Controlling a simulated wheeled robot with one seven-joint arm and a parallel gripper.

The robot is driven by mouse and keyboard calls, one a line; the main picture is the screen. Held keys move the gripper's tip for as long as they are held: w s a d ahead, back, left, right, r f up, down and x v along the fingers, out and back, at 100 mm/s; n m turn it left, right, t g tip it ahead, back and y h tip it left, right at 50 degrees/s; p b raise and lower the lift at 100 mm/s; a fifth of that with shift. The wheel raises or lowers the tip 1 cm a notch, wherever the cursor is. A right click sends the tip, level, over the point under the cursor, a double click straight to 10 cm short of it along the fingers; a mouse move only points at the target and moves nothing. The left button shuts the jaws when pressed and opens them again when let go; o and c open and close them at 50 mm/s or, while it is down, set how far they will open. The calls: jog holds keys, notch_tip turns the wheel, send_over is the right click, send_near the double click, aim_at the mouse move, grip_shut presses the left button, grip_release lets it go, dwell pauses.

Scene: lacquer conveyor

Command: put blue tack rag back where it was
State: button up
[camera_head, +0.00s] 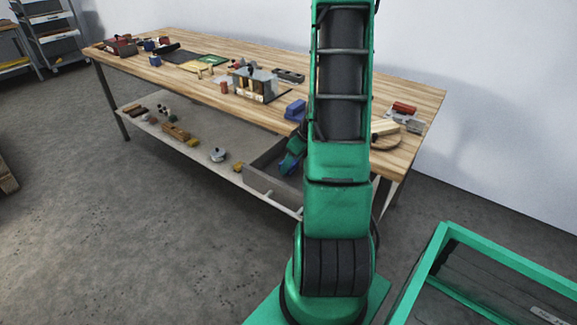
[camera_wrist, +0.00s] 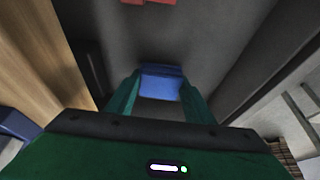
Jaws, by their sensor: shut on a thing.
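My gripper (camera_wrist: 160,92) is shut on a blue block-like thing, which I take to be the blue tack rag (camera_wrist: 161,84); it sits between the two green fingers in the wrist view. In the head view my gripper (camera_head: 290,160) is at the grey open tray (camera_head: 262,178) under the right part of the table, partly hidden by my arm. The wrist view shows the tray's dark grey inside (camera_wrist: 190,40) around and beyond the rag. I cannot tell whether the rag touches the tray floor.
The wooden tabletop (camera_head: 330,80) overhangs beside my gripper. Another blue thing (camera_head: 295,109) lies near its front edge. A red thing (camera_wrist: 148,2) lies further along in the tray. The lower shelf (camera_head: 200,150) holds several small items. A green-framed cart (camera_head: 440,240) stands at right.

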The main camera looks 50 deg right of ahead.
jog(key=shift+f, duration=0.45)
jog(key=shift+f, duration=0.1)
jog(key=o, duration=0.9)
jog(key=v, duration=1.1)
jog(key=s+a+r+m+g, duration=0.1)
jog(key=s+a+r+m, duration=0.1)
jog(key=s+a, duration=0.3)
jog(key=s+a+r+m+g, duration=0.2)
jog(key=s+a+r, duration=0.3)
jog(key=a, duration=0.4)
jog(key=s+a+r+m+g, duration=0.1)
jog(key=s+a+r+m, duration=0.2)
jog(key=a, duration=0.5)
jog(key=shift+s+r+g, duration=0.15)
jog(key=shift+s+r, duration=0.25)
jog(key=shift+s, duration=0.25)
jog(key=shift+s+r+g, duration=0.15)
jog(key=shift+s+r, duration=0.2)
jog(key=shift+s, duration=0.35)
